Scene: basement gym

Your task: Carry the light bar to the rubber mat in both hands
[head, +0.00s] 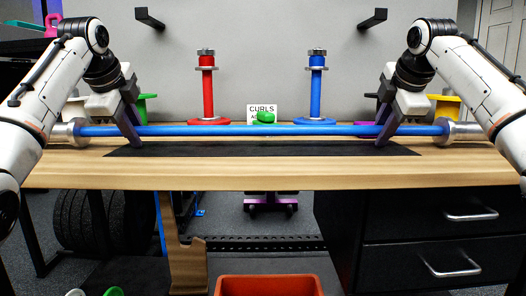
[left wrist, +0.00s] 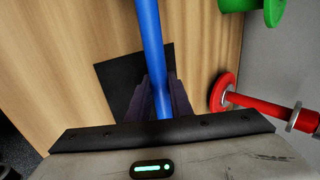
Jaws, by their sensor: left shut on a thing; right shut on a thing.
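The light bar (head: 255,130) is a long blue bar with silver ends, level across the head view. My left gripper (head: 132,138) is shut on it toward its left end, and my right gripper (head: 384,138) is shut on it toward its right end. The black rubber mat (head: 260,149) lies flat on the wooden table, and the bar runs along over its far part. In the left wrist view the bar (left wrist: 148,40) passes between the fingers, with the mat (left wrist: 110,72) below. I cannot tell how far the bar is above the mat.
A red stand (head: 207,85) and a blue stand (head: 315,85) are upright behind the bar. Between them are a "CURLS" sign (head: 258,109) and a green object (head: 265,117). The table front (head: 230,177) is clear. An orange bin (head: 268,286) stands below on the floor.

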